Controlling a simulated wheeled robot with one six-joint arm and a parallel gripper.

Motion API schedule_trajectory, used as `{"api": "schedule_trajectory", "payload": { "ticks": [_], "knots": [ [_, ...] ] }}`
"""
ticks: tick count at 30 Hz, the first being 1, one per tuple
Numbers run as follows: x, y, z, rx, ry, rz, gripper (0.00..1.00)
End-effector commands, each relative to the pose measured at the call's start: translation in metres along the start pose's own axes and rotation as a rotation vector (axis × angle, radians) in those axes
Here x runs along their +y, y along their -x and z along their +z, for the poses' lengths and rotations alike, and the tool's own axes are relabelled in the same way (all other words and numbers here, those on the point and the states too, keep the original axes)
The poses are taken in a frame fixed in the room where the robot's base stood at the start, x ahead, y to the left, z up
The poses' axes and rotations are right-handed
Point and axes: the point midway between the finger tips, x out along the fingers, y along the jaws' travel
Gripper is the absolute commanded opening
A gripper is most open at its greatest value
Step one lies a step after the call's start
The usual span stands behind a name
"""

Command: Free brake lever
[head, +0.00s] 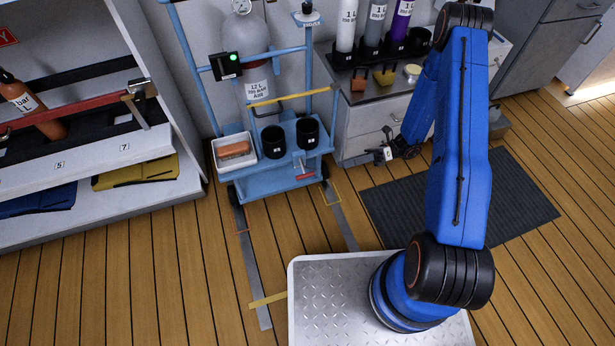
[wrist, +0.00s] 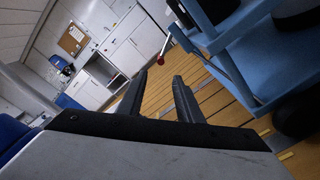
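The blue cart (head: 262,182) stands on the plank floor left of my arm. A small red-ended lever (head: 304,176) shows low at its front right corner; I take it as the brake lever. In the wrist view the lever's red ball knob (wrist: 160,60) sits on a thin rod beside the blue cart frame (wrist: 235,45). My gripper (head: 382,154) is to the right of the cart, apart from it. In the wrist view my gripper (wrist: 160,77) is open, its two dark fingers apart with floor between them. The knob appears just beyond the fingertips, not touching them.
The cart carries a gas cylinder (head: 240,40), black cups (head: 273,142) and a white tray (head: 221,146). A counter with bottles (head: 357,128) stands behind my gripper. A dark mat (head: 520,205) lies right. Shelving (head: 140,150) is left. Floor in front of the cart is mostly clear.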

Motion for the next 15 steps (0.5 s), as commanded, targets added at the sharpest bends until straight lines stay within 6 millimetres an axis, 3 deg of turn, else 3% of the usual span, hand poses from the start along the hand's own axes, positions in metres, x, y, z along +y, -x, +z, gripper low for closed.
{"api": "schedule_trajectory", "payload": {
  "ticks": [8, 15],
  "knots": [
    [-0.003, -0.017, -0.002, -0.008, -0.012, 0.002, 0.33],
    [-0.002, -0.058, -0.002, -0.007, -0.012, 0.004, 0.33]
  ]
}}
